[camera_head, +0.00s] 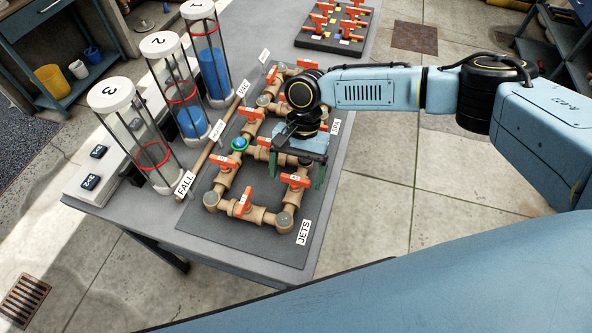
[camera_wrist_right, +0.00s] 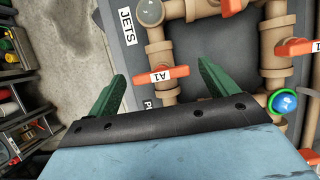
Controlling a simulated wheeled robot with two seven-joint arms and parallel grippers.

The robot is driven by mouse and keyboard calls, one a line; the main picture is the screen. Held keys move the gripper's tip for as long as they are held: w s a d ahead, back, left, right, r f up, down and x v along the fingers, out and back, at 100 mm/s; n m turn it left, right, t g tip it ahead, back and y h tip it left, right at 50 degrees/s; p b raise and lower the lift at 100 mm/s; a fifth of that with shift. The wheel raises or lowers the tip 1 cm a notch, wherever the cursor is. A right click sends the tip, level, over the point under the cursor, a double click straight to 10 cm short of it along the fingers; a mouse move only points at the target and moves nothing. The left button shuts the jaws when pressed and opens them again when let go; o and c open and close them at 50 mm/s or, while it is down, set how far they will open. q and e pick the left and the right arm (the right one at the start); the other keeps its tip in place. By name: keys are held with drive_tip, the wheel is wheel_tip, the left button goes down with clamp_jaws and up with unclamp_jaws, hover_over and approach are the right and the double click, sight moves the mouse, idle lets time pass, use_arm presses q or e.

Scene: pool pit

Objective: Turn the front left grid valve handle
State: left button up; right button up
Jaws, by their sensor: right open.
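A grid of tan pipes (camera_head: 260,213) with several orange-red valve handles lies on a dark board. Handles show at the near side (camera_head: 243,203), at the left (camera_head: 222,164) and at the right (camera_head: 295,180). My right gripper (camera_head: 301,172) hangs over the right part of the grid with its green fingers pointing down. In the wrist view its open fingers (camera_wrist_right: 160,75) are on either side of a handle labelled A1 (camera_wrist_right: 172,74). I cannot tell how far above it they are. My right arm hides part of the grid. My left gripper is not in view.
Three clear cylinders numbered 1 (camera_head: 209,60), 2 (camera_head: 175,90) and 3 (camera_head: 135,130) stand left of the grid. A blue-green knob (camera_head: 239,144) sits among the pipes. Another board (camera_head: 312,43) with several orange handles lies at the back. The floor right of the table is clear.

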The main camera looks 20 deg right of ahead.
drive_tip(key=c, duration=1)
drive_tip(key=shift+a+r+n+h+p, duration=0.15)
drive_tip(key=shift+n+h+p, duration=0.15)
drive_tip(key=shift+n+p, duration=0.6)
drive_tip(key=shift+n+g+h+p, duration=0.3)
drive_tip(key=shift+n+p, duration=0.3)
drive_tip(key=shift+p, duration=0.35)
drive_tip(key=n+h+p, duration=0.1)
drive_tip(key=n, duration=0.2)
drive_tip(key=shift+a+n, duration=0.1)
drive_tip(key=shift+n, duration=0.2)
drive_tip(key=n+h+p, duration=0.1)
drive_tip(key=n+h, duration=0.1)
drive_tip(key=n, duration=0.2)
drive_tip(key=shift+a+n+p, duration=0.1)
drive_tip(key=shift+n+p, duration=0.2)
drive_tip(key=shift+p, duration=0.1)
drive_tip(key=n+t+h+p, duration=0.1)
drive_tip(key=n, duration=0.2)
drive_tip(key=n+t+h+p, duration=0.1)
drive_tip(key=n, duration=0.2)
drive_tip(key=shift+a+n+p, duration=0.1)
drive_tip(key=shift+n+p, duration=0.3)
